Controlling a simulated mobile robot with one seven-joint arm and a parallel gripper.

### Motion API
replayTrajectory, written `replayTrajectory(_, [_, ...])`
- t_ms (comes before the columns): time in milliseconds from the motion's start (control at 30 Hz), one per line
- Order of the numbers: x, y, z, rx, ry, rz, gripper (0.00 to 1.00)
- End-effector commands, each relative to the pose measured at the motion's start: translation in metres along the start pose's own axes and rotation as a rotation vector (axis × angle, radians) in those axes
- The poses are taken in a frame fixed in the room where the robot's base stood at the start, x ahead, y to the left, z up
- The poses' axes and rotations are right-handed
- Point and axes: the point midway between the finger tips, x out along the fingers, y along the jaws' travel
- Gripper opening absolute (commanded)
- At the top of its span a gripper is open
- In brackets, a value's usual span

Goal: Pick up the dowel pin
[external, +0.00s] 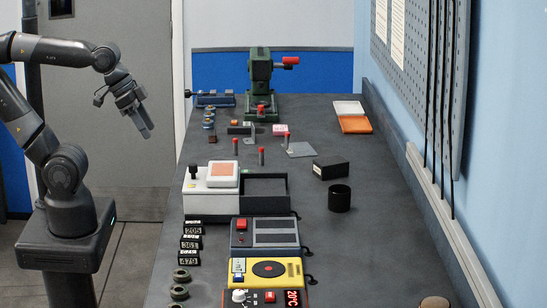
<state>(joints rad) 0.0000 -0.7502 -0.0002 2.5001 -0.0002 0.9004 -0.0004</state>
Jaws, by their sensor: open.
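No dowel pin can be made out for certain in the external view; at this size small parts are hard to tell apart. Several small upright pins with red tops stand mid-bench, among them a left one (235,146), a front one (261,156) and a right one (287,142). I cannot tell whether any of these is the dowel pin. My gripper (147,134) is open and empty, pointing down in the air left of the bench. It is well apart from the pins and touches nothing.
The dark bench (375,225) holds a green press (260,75) at the back, white and orange trays (352,123), a black cup (339,199), a black block (331,169), an open dark tray (264,190) and a yellow device (266,270). The right side is mostly clear.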

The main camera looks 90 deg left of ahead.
Motion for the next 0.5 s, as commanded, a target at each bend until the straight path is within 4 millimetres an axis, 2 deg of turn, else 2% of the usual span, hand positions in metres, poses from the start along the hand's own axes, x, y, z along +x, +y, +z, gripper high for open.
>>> replayTrajectory(100, [0.000,0.000,0.000,0.000,0.000,0.000,0.40])
replayTrajectory(367, [0.000,-0.001,-0.002,0.000,0.000,-0.001,0.39])
replayTrajectory(500, [0.000,-0.006,-0.020,-0.006,-0.008,-0.009,0.39])
